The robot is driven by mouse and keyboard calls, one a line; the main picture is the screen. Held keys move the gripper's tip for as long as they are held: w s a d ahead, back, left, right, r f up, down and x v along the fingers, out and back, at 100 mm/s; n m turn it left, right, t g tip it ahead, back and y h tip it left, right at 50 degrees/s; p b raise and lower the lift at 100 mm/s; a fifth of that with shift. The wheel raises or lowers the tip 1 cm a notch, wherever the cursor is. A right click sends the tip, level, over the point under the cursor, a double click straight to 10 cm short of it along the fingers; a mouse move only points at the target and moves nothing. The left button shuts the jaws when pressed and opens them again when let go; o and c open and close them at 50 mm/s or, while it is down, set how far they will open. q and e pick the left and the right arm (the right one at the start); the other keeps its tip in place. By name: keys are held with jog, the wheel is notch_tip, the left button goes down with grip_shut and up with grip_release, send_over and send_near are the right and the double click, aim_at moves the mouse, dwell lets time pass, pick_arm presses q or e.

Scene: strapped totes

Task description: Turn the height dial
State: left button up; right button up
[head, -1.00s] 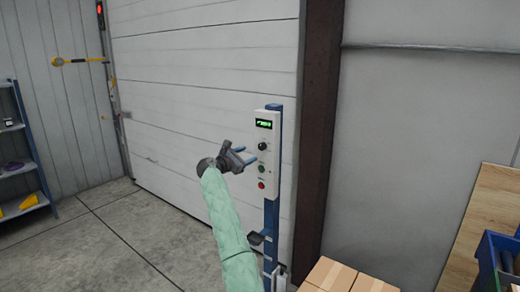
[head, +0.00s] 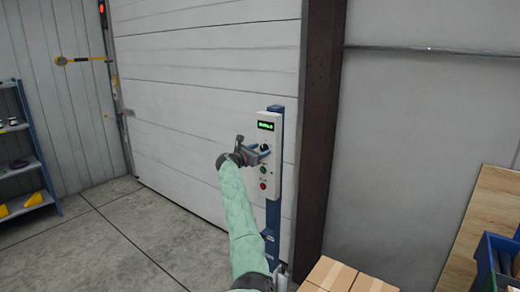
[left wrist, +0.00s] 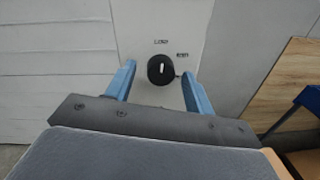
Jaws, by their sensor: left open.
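The height dial (left wrist: 161,69) is a round black knob with a white pointer mark on a pale control panel. In the left wrist view it sits between the two blue fingers of my left gripper (left wrist: 160,82), which are open with a gap on each side of it. In the head view the left gripper (head: 262,152) is at the upper part of the panel (head: 272,190), and its fingers partly cover the dial (head: 265,147). Whether the fingertips reach around the dial is unclear. My right gripper is out of view.
A green display (head: 265,125) is above the dial; a green button (head: 263,170) and a red button (head: 263,185) are below. The panel is on a blue post (head: 272,225) before a white door (head: 200,80). Cardboard boxes (head: 345,275) stand at lower right.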

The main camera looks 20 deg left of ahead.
pick_arm(q)
jog(key=shift+w+d, duration=0.1)
jog(key=c, duration=1)
jog(key=shift+o, duration=0.2)
